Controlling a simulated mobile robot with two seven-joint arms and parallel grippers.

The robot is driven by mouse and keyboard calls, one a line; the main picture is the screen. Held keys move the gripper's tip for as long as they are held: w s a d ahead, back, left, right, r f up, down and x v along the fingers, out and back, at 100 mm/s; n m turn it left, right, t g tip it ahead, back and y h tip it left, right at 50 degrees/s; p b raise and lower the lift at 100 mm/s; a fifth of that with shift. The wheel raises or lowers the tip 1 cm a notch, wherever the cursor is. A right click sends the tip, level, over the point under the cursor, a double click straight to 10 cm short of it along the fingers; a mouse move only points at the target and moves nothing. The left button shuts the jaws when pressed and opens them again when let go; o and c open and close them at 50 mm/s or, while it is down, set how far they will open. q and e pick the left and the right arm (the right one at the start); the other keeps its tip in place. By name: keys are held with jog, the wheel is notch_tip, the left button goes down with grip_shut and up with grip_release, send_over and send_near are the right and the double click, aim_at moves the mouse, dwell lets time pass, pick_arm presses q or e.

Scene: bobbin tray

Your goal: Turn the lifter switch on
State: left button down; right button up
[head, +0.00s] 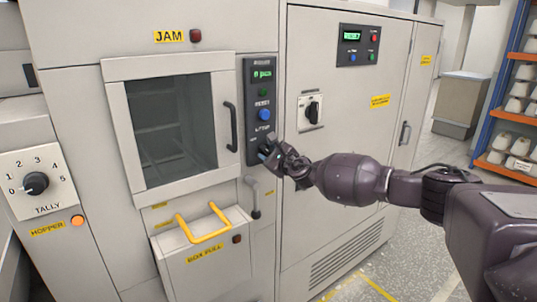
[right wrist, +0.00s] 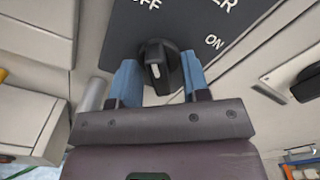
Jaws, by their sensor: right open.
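The lifter switch (right wrist: 170,62) is a black rotary knob on a dark panel, seen in the right wrist view between the labels OFF and ON. The white mark on its grip lies toward the OFF side of the picture. My right gripper (right wrist: 160,84) is open, with one blue finger on each side of the knob. I cannot tell whether the fingers touch it. In the head view my right gripper (head: 266,152) is at the lower end of the dark control panel (head: 254,148) and hides most of the switch. My left gripper is not in view.
Above the switch on the panel are a blue button (head: 264,114), a green button (head: 263,92) and a green display (head: 262,74). A window door with a dark handle (head: 230,115) is on the left. Another black rotary switch (head: 312,111) is on the right cabinet.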

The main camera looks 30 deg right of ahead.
jog(key=shift+w, duration=0.1)
grip_shut()
jog(key=shift+m, duration=0.3)
jog(key=m, duration=0.3)
jog(key=shift+m, duration=0.3)
jog(key=m+p, duration=0.1)
jog(key=m, duration=0.3)
jog(key=shift+a+m, duration=0.1)
jog(key=shift+m, duration=0.2)
jog(key=m, duration=0.3)
jog(key=shift+m+p, duration=0.3)
jog(key=shift+p, duration=0.1)
jog(key=shift+m+p, duration=0.4)
jog(key=shift+m, duration=1.5)
